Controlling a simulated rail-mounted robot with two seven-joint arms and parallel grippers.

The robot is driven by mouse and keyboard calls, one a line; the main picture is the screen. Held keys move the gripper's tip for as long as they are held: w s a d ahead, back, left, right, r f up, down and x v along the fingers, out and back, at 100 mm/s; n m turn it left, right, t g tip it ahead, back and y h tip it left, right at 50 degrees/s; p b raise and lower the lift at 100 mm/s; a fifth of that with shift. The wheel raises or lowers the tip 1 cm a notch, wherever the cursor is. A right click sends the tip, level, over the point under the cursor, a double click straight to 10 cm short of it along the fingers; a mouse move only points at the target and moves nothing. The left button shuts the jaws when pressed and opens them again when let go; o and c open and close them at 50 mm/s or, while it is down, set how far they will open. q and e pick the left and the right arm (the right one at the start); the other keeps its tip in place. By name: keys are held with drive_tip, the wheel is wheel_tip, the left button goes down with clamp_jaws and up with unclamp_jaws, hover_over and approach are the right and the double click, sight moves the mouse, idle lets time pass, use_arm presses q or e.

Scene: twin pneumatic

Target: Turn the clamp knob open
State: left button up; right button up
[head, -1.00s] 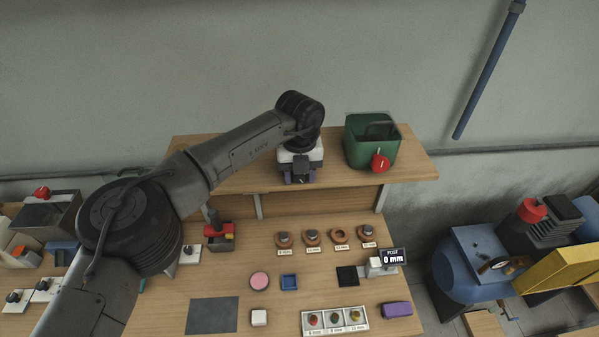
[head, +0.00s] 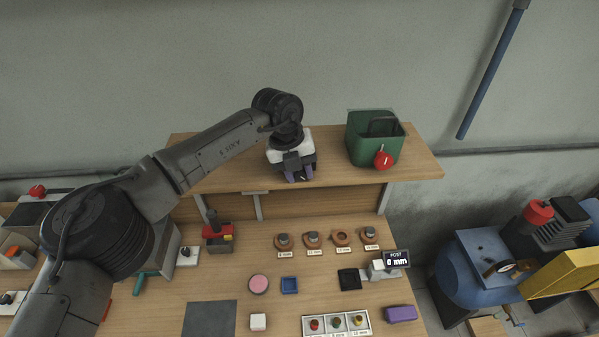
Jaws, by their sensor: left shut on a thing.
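My left arm reaches in from the left to the front of the wooden shelf. My left gripper (head: 298,173) has a white and dark body and points down at the shelf's front part. It is shut on a small purple part (head: 301,175), mostly hidden by the jaws; I cannot tell for sure whether this is the clamp knob. A red round knob (head: 384,160) with a white mark sits on the front of the green bin (head: 361,147), to the right of the gripper and apart from it. My right gripper is not in view.
The shelf (head: 422,166) is bare at its right end. On the bench below stand several copper-coloured rings, a "0 mm" display (head: 396,260), a white tray (head: 337,331) and a red-topped device (head: 218,233). A blue compressor (head: 474,262) stands at the right.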

use_arm(q)
drive_tip(key=o, duration=0.9)
drive_tip(key=shift+b+v, duration=0.75)
drive_tip(key=shift+v, duration=6.2)
